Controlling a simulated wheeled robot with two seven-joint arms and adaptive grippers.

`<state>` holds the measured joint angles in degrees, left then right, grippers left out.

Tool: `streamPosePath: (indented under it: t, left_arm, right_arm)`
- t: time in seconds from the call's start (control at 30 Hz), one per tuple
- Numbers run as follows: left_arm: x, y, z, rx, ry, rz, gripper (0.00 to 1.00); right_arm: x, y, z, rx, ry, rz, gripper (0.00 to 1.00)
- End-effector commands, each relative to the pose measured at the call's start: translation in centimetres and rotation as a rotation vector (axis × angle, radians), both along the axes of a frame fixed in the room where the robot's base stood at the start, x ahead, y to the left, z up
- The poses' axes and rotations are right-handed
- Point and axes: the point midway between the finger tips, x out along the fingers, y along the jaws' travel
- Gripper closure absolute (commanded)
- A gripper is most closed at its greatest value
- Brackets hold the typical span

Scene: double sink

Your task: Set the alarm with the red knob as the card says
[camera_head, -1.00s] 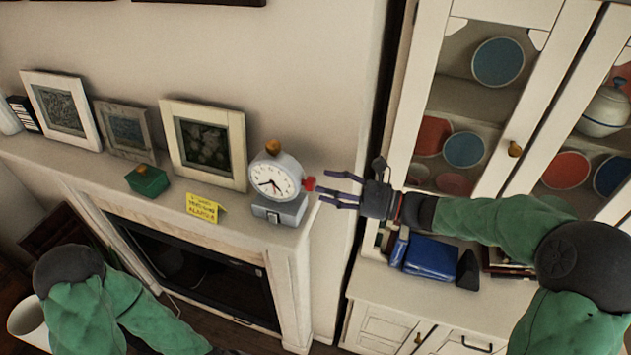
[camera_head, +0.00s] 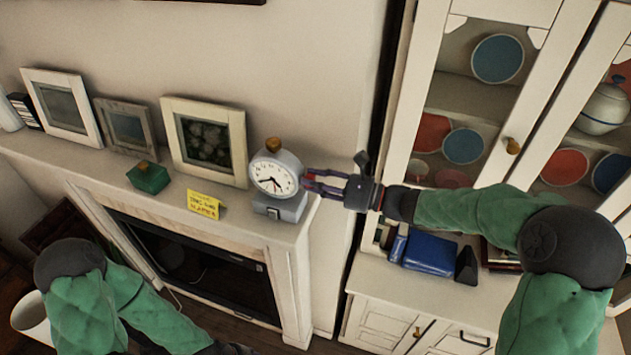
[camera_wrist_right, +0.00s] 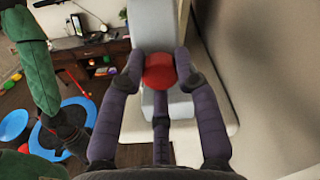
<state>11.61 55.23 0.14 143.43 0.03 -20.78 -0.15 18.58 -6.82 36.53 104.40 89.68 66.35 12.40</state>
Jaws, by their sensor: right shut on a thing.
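The alarm clock (camera_head: 274,176) stands on the right end of the mantel, with a white dial, black hands and a small red hand. Its grey side also shows in the right wrist view (camera_wrist_right: 155,25). My right gripper (camera_head: 308,181) reaches it from the right and is shut on the red knob (camera_wrist_right: 159,70) on the clock's side. The knob is mostly hidden by the fingers in the head view. The yellow card (camera_head: 203,205) stands left of the clock; its writing is too small to read surely. My left arm is at lower left, with its gripper (camera_head: 235,349) barely in view.
A green box (camera_head: 148,177) and several picture frames (camera_head: 209,141) stand on the mantel (camera_head: 110,170) left of the clock. A white cabinet (camera_head: 400,310) with blue items (camera_head: 430,255) stands at right, below my right arm.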

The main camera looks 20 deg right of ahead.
Motion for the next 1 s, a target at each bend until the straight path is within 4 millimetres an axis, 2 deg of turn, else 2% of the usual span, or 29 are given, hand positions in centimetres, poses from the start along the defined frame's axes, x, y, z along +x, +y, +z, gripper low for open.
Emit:
streamPosePath:
  t: [0.2,0.5,0.53,0.6,1.0]
  left_arm:
    - [0.01,0.01,1.03,0.0,0.0,0.0,0.6]
    - [0.0,0.0,0.93,0.0,0.0,0.0,0.6]
    - [0.0,0.0,0.93,0.0,0.0,0.0,0.6]
    - [0.0,0.0,0.93,0.0,0.0,0.0,0.6]
    - [0.01,0.0,0.95,0.0,0.0,0.0,0.6]
  right_arm:
    - [-0.03,0.04,-0.01,0.062,0.097,0.001,1.0]
    - [-0.04,0.04,-0.2,0.071,0.11,0.001,1.0]
    - [-0.04,0.04,-0.2,0.071,0.11,0.001,0.59]
    - [-0.05,0.05,-0.19,0.071,0.109,0.0,0.44]
    - [-0.22,-0.36,-0.08,0.071,0.106,-0.001,0.44]
